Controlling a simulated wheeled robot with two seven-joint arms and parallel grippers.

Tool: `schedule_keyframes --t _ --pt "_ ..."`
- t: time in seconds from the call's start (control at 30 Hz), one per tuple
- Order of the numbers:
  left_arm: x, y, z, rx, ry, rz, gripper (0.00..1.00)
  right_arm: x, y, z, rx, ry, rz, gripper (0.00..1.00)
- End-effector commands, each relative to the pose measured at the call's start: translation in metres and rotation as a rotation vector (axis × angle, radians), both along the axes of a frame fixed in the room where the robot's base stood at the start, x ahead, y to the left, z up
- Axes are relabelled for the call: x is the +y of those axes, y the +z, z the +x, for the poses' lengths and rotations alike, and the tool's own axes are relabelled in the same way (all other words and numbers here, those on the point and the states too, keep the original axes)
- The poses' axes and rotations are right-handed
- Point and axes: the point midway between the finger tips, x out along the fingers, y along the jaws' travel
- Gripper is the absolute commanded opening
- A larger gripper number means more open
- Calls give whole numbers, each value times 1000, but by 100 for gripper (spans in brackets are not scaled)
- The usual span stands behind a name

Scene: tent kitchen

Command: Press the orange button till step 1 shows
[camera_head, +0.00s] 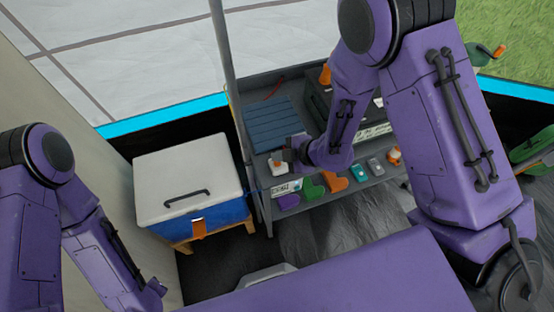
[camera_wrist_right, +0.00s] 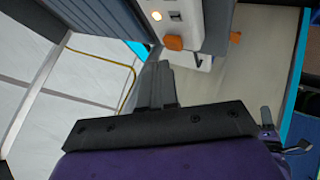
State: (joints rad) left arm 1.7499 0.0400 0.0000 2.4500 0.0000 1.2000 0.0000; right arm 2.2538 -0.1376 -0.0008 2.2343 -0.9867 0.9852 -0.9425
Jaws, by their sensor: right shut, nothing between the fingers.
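A small white device (camera_head: 278,163) with an orange part stands at the left end of the shelf unit in the head view. In the right wrist view the white device (camera_wrist_right: 192,25) shows an orange button (camera_wrist_right: 173,43) and a small glowing light (camera_wrist_right: 156,16). No step number can be read. My right gripper (camera_head: 290,152) is shut and empty beside the device. In the right wrist view its fingertips (camera_wrist_right: 163,66) are just below the orange button; I cannot tell whether they touch. My left arm shows at the left, but its gripper is out of view.
A white-lidded blue cooler (camera_head: 185,172) stands left of the shelf. A blue slatted panel (camera_head: 271,123) lies on the shelf top (camera_head: 262,94). The lower shelf holds several small items, including a green one (camera_head: 313,188). A grey upright pole (camera_head: 225,55) rises at the shelf's left side.

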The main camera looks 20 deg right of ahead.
Motion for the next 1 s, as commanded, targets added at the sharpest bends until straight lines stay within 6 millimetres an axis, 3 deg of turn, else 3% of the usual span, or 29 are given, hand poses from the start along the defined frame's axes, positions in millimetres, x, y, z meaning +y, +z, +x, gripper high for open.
schedule_keyframes --t 0.23,0.7,1.0 --pt "0 4 0 0 0 0 0 0 5 0 0 0 0 0" --pt "0 47 0 0 0 0 0 0 51 0 0 1 -1 0" --pt "0 45 0 0 0 0 0 0 49 0 0 0 0 0"
